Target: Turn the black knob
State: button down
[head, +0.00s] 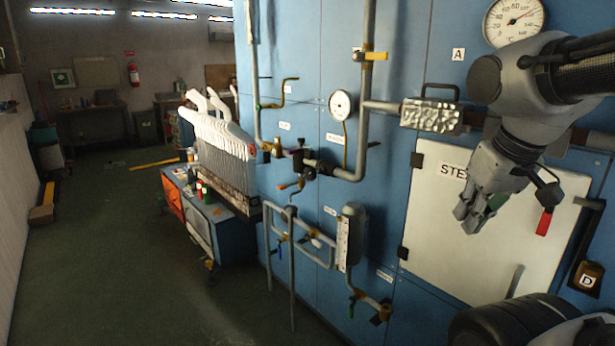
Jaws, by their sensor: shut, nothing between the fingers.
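My gripper (468,218) is at the right in the head view, pointing down in front of a white door panel (440,255) lettered "STE…". Its fingers are shut and empty. I cannot tell for sure which part is the black knob. A small dark valve body (303,166) sits on the grey pipes at the middle, well left of my gripper. A dark fitting marked "D" (586,277) is at the right edge, below and right of my gripper.
The blue cabinet wall (395,110) carries pipes, a white dial (341,105) and a large gauge (513,18). A red-ended handle (543,222) hangs right of my gripper. The floor (110,260) at left is mostly clear.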

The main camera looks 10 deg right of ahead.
aim_at(309, 173)
jog(key=j+z, duration=0.25)
jog(key=j, duration=0.6)
jog(key=j+z, duration=0.25)
jog(key=j, duration=0.6)
jog(key=i, duration=0.95)
